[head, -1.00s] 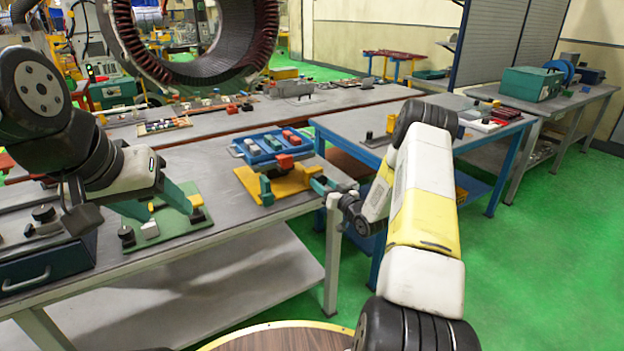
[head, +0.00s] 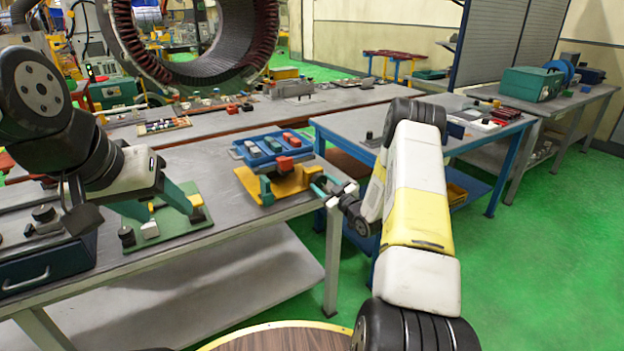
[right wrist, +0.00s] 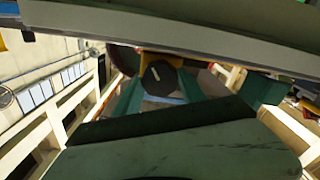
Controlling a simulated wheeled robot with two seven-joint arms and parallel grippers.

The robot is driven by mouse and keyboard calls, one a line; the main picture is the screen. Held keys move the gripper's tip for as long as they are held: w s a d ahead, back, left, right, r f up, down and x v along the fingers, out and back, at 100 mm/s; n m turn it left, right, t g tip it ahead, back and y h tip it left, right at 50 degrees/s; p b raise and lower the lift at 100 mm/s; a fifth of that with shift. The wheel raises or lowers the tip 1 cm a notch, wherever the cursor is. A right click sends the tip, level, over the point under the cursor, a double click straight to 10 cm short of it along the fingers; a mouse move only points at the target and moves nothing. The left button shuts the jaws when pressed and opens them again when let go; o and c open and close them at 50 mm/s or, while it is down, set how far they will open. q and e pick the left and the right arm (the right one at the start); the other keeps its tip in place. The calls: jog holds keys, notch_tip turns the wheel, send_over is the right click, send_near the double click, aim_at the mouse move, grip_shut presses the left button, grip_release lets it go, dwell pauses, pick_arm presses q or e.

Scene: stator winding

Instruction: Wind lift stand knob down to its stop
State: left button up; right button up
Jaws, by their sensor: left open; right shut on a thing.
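The lift stand (head: 247,184) is yellow and stands near the front edge of the bench. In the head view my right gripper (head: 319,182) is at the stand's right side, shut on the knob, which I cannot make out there. My left gripper (head: 152,205) is open over a green fixture plate (head: 178,224), left of the stand.
A blue drawer box (head: 45,262) stands at the bench's left end. A blue-framed table (head: 350,127) stands to the right, beside my right forearm. A large stator ring (head: 125,35) hangs at the back. Bare bench top lies between plate and stand.

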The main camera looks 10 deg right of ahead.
jog(key=n, duration=1.1)
jog(key=shift+f, duration=0.1)
jog(key=n, duration=0.3)
jog(key=shift+n, duration=0.4)
jog(key=n, duration=0.3)
jog(key=shift+n, duration=0.3)
jog(key=n, duration=0.3)
jog(key=shift+n, duration=0.3)
jog(key=n, duration=0.3)
jog(key=shift+n, duration=2)
